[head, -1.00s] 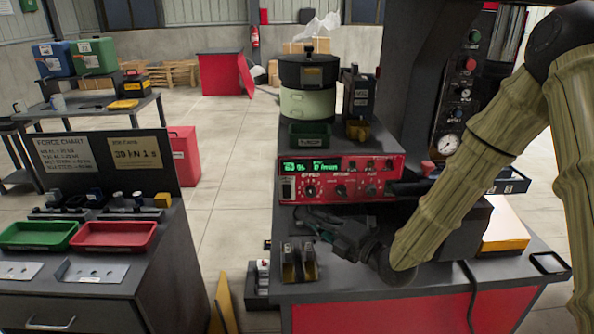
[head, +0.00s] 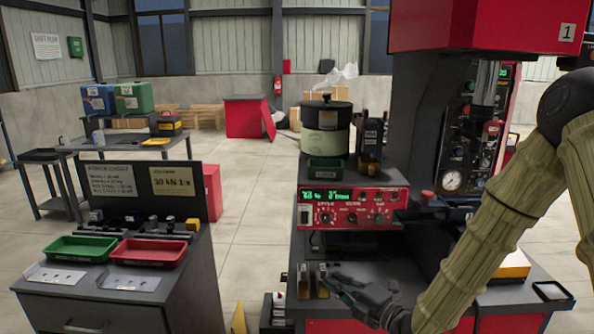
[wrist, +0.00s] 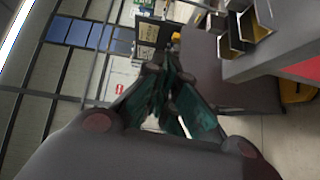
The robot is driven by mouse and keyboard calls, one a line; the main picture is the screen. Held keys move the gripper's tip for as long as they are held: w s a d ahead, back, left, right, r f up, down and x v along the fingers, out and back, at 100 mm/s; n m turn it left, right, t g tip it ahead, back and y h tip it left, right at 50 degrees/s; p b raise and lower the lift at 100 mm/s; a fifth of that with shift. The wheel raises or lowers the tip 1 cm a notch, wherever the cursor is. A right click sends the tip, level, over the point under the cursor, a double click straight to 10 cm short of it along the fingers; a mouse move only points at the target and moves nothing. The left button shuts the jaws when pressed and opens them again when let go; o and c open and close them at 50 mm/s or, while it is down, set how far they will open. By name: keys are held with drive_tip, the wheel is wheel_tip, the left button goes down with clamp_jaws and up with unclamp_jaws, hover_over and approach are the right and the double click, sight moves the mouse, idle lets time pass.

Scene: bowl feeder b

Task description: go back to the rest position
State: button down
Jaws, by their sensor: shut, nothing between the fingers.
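My gripper (head: 336,284) is low over the front of the right-hand workbench in the head view, just right of two small dark and brass blocks (head: 312,281). Its fingers point left. In the wrist view the teal-padded fingers (wrist: 172,92) come together with nothing between them. The two blocks also show at the upper right of the wrist view (wrist: 245,25), apart from the fingers.
The red control box (head: 350,207) stands behind my gripper, with the bowl feeder (head: 326,125) above it. A dark press column with a gauge (head: 452,180) rises at right. The left bench holds a green tray (head: 80,248) and a red tray (head: 148,252). Open floor lies between benches.

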drive_tip(key=s+d+f+m+g+h, duration=0.2)
drive_tip(key=s+f+m, duration=0.25)
drive_tip(key=f, duration=0.45)
drive_tip(key=s+d+f+m+g+h, duration=0.1)
drive_tip(key=s+f+m+h, duration=0.3)
drive_tip(key=f, duration=0.4)
drive_tip(key=s+d+f+m+g+h, duration=0.1)
drive_tip(key=s+d+f+m+g, duration=0.1)
drive_tip(key=s+f+m, duration=0.55)
drive_tip(key=s+d+f+m+g+h, duration=0.1)
drive_tip(key=s+d+f+m+g, duration=0.1)
drive_tip(key=s, duration=0.6)
drive_tip(key=s+d+f+m+g+h, duration=0.2)
drive_tip(key=s+d+f+m+g, duration=0.1)
drive_tip(key=s+f, duration=0.4)
drive_tip(key=s+d+f+m+g+h, duration=0.1)
drive_tip(key=s+d+f+m+g, duration=0.1)
drive_tip(key=s, duration=0.7)
wheel_tip(320, 180, down, 3)
drive_tip(key=m+g, duration=0.1)
drive_tip(key=m, duration=0.1)
drive_tip(key=shift+s+d+m+h, duration=0.3)
drive_tip(key=shift+s+m+h, duration=0.1)
drive_tip(key=shift+d+r, duration=0.1)
drive_tip(key=shift+r, duration=0.05)
